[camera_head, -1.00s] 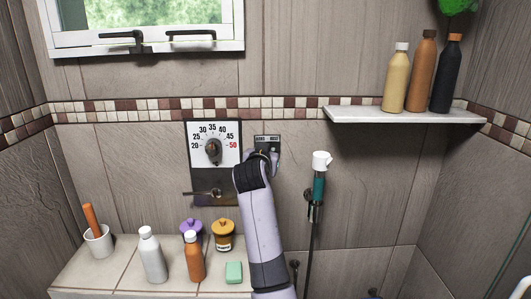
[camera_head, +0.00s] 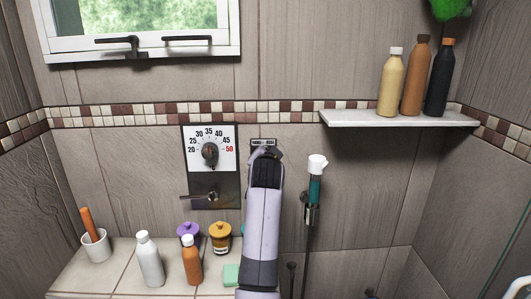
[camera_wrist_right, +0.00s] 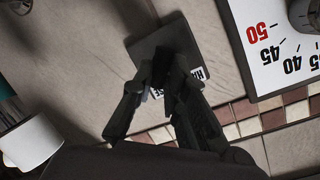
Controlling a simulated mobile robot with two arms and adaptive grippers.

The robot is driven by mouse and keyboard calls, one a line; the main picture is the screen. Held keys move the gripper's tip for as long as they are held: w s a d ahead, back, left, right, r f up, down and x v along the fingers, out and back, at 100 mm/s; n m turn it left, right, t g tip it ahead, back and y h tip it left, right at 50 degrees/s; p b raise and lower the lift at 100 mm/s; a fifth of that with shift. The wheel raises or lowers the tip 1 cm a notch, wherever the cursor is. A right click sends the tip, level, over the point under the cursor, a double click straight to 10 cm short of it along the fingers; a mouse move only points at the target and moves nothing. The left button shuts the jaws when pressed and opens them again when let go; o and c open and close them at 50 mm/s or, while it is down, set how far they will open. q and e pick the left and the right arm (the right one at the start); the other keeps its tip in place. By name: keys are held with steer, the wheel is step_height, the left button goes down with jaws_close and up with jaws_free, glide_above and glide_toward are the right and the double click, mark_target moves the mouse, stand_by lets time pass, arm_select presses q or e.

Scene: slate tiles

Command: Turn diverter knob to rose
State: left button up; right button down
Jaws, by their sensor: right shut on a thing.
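The diverter's dark plate (camera_head: 257,142) is on the tiled wall, right of the temperature dial; its white label strip shows along the top, too small to read surely. In the right wrist view the plate (camera_wrist_right: 165,36) is tilted, with part of a white label beside the fingers. My right gripper (camera_wrist_right: 172,68) is shut on the dark diverter knob at the plate. The knob is mostly hidden between the fingers, so its pointing direction cannot be told. My left gripper is not in view.
The temperature dial (camera_head: 225,150) with a lever below is close on the left. A hand shower (camera_head: 315,185) hangs close on the right. Bottles and jars stand on the ledge (camera_head: 115,275) below. A shelf (camera_head: 400,119) with bottles is at upper right.

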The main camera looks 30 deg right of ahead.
steer(key=shift+r, duration=0.15)
steer(key=c, duration=1.6)
jaws_free()
step_height(320, 180, up, 10)
steer(key=shift+f, duration=0.1)
